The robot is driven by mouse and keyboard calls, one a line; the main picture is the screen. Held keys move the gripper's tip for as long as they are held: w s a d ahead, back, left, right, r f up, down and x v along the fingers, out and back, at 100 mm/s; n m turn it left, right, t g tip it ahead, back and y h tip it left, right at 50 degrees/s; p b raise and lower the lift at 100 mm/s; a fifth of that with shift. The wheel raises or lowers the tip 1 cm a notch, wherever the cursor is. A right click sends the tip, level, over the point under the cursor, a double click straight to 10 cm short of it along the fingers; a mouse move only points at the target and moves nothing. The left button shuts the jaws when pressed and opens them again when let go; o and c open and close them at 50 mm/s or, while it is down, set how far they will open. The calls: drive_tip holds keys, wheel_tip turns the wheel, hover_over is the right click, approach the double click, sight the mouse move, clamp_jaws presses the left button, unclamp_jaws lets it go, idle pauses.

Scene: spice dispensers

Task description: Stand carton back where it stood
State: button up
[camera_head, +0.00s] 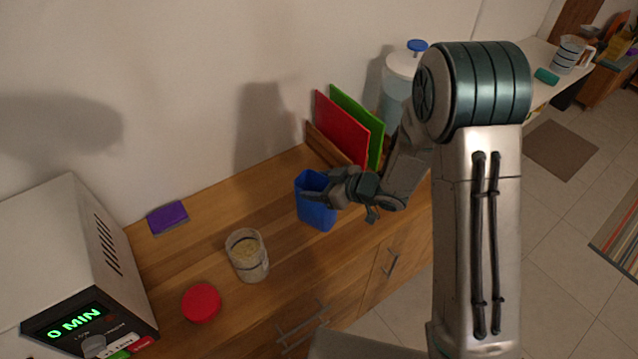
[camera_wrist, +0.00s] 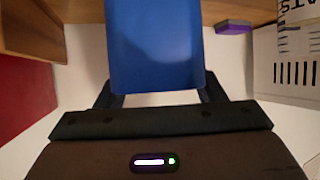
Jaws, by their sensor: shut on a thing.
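The carton is a blue, open-topped box (camera_head: 316,213) at the right part of the wooden counter, close to its front edge. My gripper (camera_head: 318,194) reaches in from the right and is shut on it, with a finger on either side. The carton looks roughly upright; whether its base touches the counter I cannot tell. In the wrist view the carton (camera_wrist: 155,45) fills the space between the fingers, and its far end runs out of the picture.
A jar with pale contents (camera_head: 247,257) and a red lid (camera_head: 201,303) are left of the carton. A purple sponge (camera_head: 168,217) lies by the wall. A microwave (camera_head: 75,255) is far left. Red (camera_head: 342,127) and green (camera_head: 360,122) boards stand behind. Bare counter (camera_head: 235,205) lies between sponge and carton.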

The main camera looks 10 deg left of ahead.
drive_tip(key=shift+f, duration=0.25)
drive_tip(key=o, duration=1.6)
drive_tip(key=shift+r, duration=0.1)
drive_tip(key=shift+r, duration=0.1)
